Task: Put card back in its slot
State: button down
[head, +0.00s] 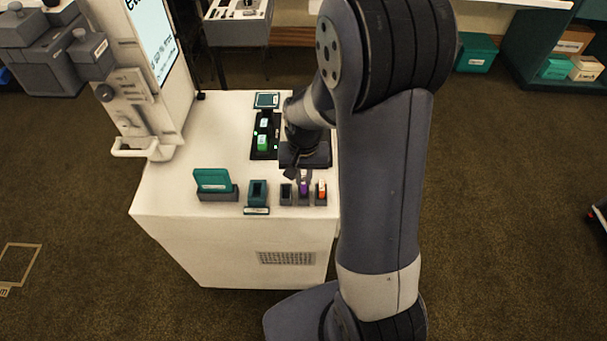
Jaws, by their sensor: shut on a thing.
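My gripper (292,172) hangs over the white counter (185,192), just behind the row of small holders. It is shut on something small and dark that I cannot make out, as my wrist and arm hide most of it. A teal card (212,179) stands upright in a grey holder (217,194) at the front left of the counter. To its right is a teal holder (257,192) with a dark opening. A small grey holder (286,195) below my gripper looks empty. Beside it, one small holder bears a purple item (303,187) and another an orange-and-white item (321,188).
A black tray (256,153) with green and white items lies behind the holders, left of my gripper. A flat teal-framed pad (267,100) lies at the back. A tall white kiosk (150,90) rises at the left. The counter's left part is clear.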

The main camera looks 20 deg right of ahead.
jog(key=shift+f+b, duration=0.45)
jog(key=shift+f, duration=0.15)
jog(key=shift+f, duration=0.15)
jog(key=shift+f+b, duration=0.5)
dwell(0.3)
jog(key=c, duration=1.4)
grip_release()
jog(key=shift+o, duration=0.2)
jog(key=shift+r+p, duration=2.8)
jog(key=shift+r, duration=0.75)
